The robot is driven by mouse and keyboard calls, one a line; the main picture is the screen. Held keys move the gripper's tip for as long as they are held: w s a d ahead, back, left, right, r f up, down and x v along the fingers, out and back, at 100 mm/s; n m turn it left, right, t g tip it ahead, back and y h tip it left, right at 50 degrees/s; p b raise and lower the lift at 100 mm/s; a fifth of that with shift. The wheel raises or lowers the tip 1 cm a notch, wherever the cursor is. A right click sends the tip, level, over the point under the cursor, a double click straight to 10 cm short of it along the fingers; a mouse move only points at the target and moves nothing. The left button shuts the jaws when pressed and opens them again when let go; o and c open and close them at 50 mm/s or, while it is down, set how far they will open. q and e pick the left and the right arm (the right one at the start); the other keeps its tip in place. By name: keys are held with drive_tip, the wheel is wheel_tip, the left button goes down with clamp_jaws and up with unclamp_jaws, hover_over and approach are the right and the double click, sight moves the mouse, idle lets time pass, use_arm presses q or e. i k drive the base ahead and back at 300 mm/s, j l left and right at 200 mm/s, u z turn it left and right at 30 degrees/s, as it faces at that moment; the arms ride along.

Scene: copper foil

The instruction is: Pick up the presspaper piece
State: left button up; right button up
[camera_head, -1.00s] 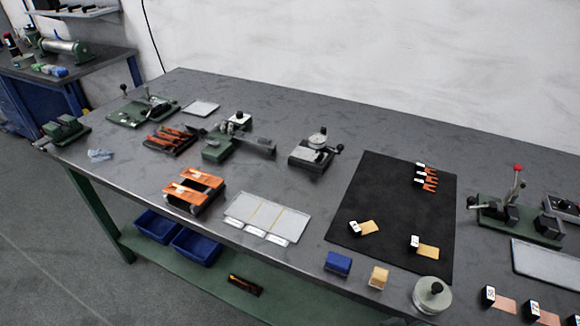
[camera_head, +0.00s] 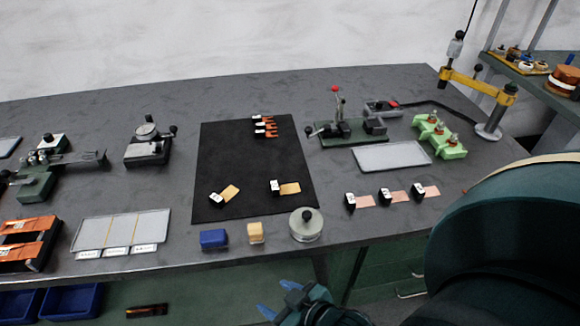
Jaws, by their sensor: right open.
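Two tan-yellow flat pieces lie on the black mat (camera_head: 240,150), each with a black-and-white block at its left end: a left piece (camera_head: 231,192) and a right piece (camera_head: 291,188). Three pinkish-copper flat pieces with similar blocks lie right of the mat, one of them at the left (camera_head: 364,200). I cannot tell for certain which piece is presspaper. My right gripper (camera_head: 278,298) has blue fingertips, is open and empty, and is low in front of the table's front edge, apart from all pieces. My left gripper is not in view.
A blue block (camera_head: 214,239), a yellow block (camera_head: 256,233) and a round metal weight (camera_head: 306,225) stand along the front edge. A sectioned grey tray (camera_head: 122,230) is at left. A lever tool (camera_head: 345,128) and a grey plate (camera_head: 391,156) are behind right.

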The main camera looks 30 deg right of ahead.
sight(277, 190)
drive_tip(key=z, duration=0.95)
